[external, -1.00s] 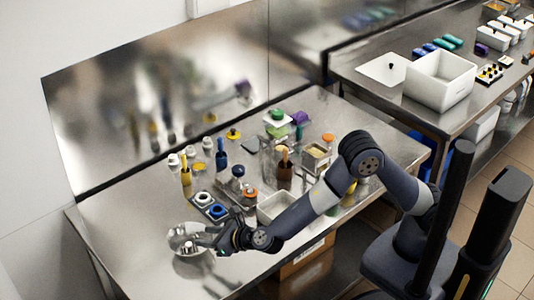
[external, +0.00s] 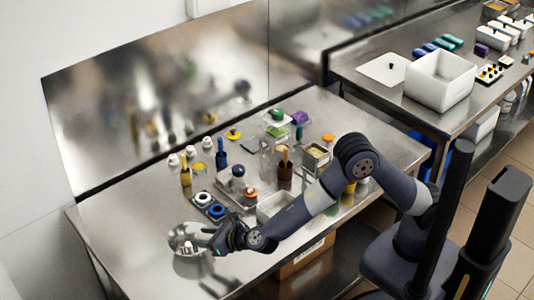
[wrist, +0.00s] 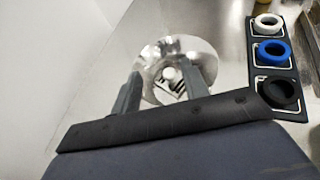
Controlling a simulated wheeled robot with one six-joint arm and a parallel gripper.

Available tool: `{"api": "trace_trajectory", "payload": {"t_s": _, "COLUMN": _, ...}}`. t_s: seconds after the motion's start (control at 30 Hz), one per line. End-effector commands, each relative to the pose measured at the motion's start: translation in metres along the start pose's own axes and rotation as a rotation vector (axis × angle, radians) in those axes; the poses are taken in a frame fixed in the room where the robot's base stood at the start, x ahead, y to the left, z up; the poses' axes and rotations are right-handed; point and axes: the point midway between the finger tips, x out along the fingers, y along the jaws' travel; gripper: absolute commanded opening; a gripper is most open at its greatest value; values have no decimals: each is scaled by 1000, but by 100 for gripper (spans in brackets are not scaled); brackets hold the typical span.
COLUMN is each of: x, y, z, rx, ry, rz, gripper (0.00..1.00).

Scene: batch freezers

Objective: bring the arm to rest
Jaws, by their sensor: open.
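My gripper (external: 203,238) is open, low over the front left of the steel table. In the wrist view its two fingers (wrist: 163,88) stand apart, with a shiny metal bowl (wrist: 152,60) showing between and beyond them. The bowl also shows in the external view (external: 177,234), at the left of the fingers. A small whitish piece (wrist: 170,74) is in the bowl; the fingers overlap the bowl in the picture, and I cannot tell whether they touch it. My arm reaches bent across the table's right front.
A dark holder (wrist: 278,73) with a white, a blue and a black ring is right of the bowl. A white bin (external: 275,206) and several bottles and tools crowd the table's middle and back. The table's left part (external: 120,215) is clear.

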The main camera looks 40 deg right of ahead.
Motion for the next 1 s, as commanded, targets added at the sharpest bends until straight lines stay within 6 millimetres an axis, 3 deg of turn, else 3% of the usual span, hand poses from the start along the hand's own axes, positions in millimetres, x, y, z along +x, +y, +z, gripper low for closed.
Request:
{"api": "trace_trajectory", "payload": {"t_s": 0.1, "x": 20, "y": 0, "z": -8, "rx": 0, "ry": 1, "rz": 0, "gripper": 42}}
{"api": "trace_trajectory", "payload": {"t_s": 0.2, "x": 24, "y": 0, "z": -17, "rx": 0, "ry": 0, "rz": 1, "gripper": 42}}
{"api": "trace_trajectory", "payload": {"t_s": 0.83, "x": -22, "y": 0, "z": 95, "rx": 4, "ry": -3, "rz": 2, "gripper": 42}}
{"api": "trace_trajectory", "payload": {"t_s": 1.0, "x": -31, "y": -25, "z": 80, "rx": -2, "ry": -6, "rz": -8, "gripper": 42}}
